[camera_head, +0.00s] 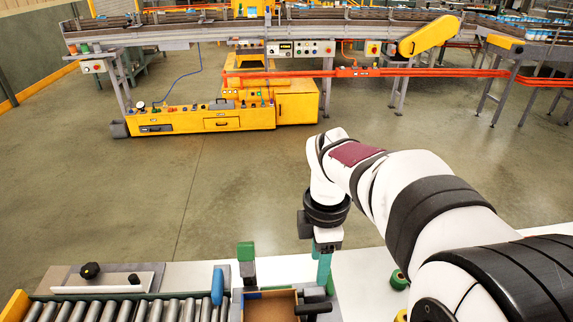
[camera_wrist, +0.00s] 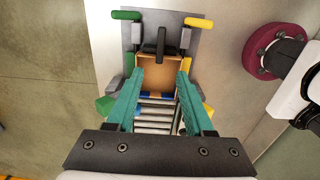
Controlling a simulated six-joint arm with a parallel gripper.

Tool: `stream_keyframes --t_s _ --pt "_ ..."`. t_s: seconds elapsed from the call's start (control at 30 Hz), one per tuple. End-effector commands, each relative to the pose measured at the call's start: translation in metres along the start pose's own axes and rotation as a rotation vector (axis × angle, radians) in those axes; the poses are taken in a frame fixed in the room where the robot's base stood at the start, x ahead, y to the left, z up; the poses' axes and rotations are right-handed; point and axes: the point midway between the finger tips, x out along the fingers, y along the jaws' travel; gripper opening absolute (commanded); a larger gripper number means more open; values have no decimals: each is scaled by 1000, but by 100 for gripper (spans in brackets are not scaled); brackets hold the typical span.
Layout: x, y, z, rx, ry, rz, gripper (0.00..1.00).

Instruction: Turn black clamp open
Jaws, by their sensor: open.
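The black clamp (camera_wrist: 161,42) shows in the wrist view as a dark upright bar at the far side of a brown open box (camera_wrist: 147,64). In the head view a black handle (camera_head: 313,308), likely the same clamp, lies at the right edge of the box (camera_head: 272,310). My gripper (camera_wrist: 159,75) has teal fingers spread wide apart with nothing between them. In the wrist view the clamp appears beyond and between the fingertips. In the head view my gripper (camera_head: 324,268) hangs above and behind the clamp, apparently apart from it. The clamp's lower part is hard to make out.
Metal rollers (camera_head: 75,310) run left of the box. Green (camera_wrist: 126,15) and yellow (camera_wrist: 199,22) handles flank the clamp. A blue handle (camera_head: 217,286) and a green block (camera_head: 246,252) stand near the box. A black knob (camera_head: 90,270) is farther left.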

Motion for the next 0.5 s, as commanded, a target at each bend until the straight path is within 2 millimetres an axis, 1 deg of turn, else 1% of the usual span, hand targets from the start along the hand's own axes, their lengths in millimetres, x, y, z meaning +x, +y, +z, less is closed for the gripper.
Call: stream_keyframes --t_s 0.07,0.17,0.3,0.4,0.5 --pt "13 -1 0 -3 0 -4 52" --pt "40 -2 0 -1 1 -8 52" --pt "84 -2 0 1 1 -7 52" --pt "112 -2 0 2 1 -7 52" --pt "132 -2 0 3 2 -5 52"
